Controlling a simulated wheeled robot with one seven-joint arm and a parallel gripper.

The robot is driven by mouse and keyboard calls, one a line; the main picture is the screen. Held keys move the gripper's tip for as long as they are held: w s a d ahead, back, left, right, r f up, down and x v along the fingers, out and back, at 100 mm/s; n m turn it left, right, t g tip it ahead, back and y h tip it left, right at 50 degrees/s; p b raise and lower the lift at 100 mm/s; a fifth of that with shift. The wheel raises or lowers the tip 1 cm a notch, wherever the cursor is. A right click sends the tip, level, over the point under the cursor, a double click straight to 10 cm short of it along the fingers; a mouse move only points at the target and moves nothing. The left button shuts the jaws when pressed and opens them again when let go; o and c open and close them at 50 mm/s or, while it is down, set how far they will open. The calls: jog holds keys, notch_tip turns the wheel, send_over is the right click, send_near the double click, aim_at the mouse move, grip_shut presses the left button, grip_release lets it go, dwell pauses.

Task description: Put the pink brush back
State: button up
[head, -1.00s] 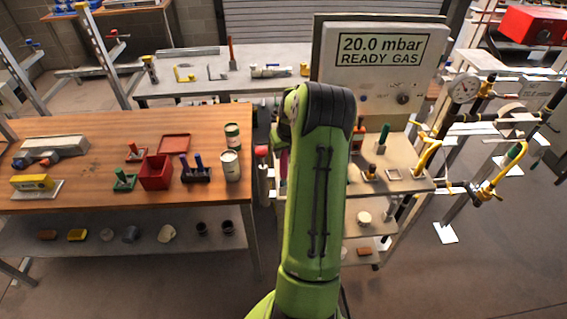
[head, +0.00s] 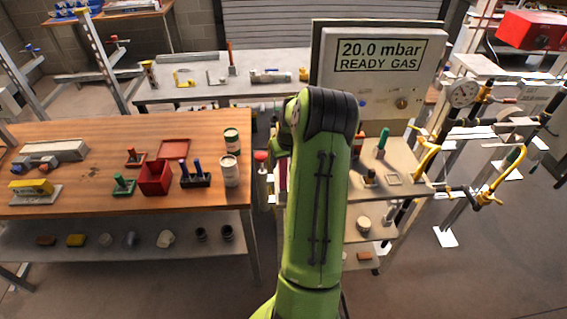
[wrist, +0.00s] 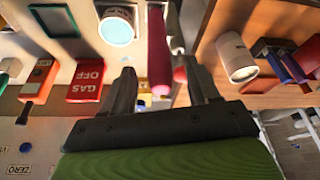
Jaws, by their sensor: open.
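The pink brush (wrist: 157,35) shows in the wrist view as a long pink handle reaching down from the top edge. My gripper (wrist: 160,66) is open, with one dark finger on each side of the handle in the picture. Gaps show between the handle and both fingers; I cannot tell how deep the handle sits between them. In the head view only a thin pink strip of the brush (head: 283,175) shows at the left edge of my green arm. My arm hides the rest of it and my gripper there.
The wooden table (head: 75,140) at left carries a red bin (head: 155,178), marker-like handles and cans (head: 230,170). The gas cart (head: 410,165) at right holds a green-handled tool (head: 382,143). In the wrist view a red GAS OFF sign (wrist: 87,80) and red knob (wrist: 180,75) are close.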

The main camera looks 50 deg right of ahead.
jog(key=v, duration=0.9)
jog(key=w+a+r+n, duration=0.15)
jog(key=a+r, duration=0.35)
jog(key=a, duration=0.5)
jog(key=a+r+n, duration=0.2)
jog(key=a+r, duration=0.3)
jog(key=a, duration=0.5)
jog(key=s+a+n+t+y, duration=0.2)
jog(key=s+a+n, duration=0.1)
jog(key=s+a, duration=1.2)
jog(key=a+r, duration=0.1)
jog(key=a, duration=0.2)
jog(key=shift+s, duration=0.2)
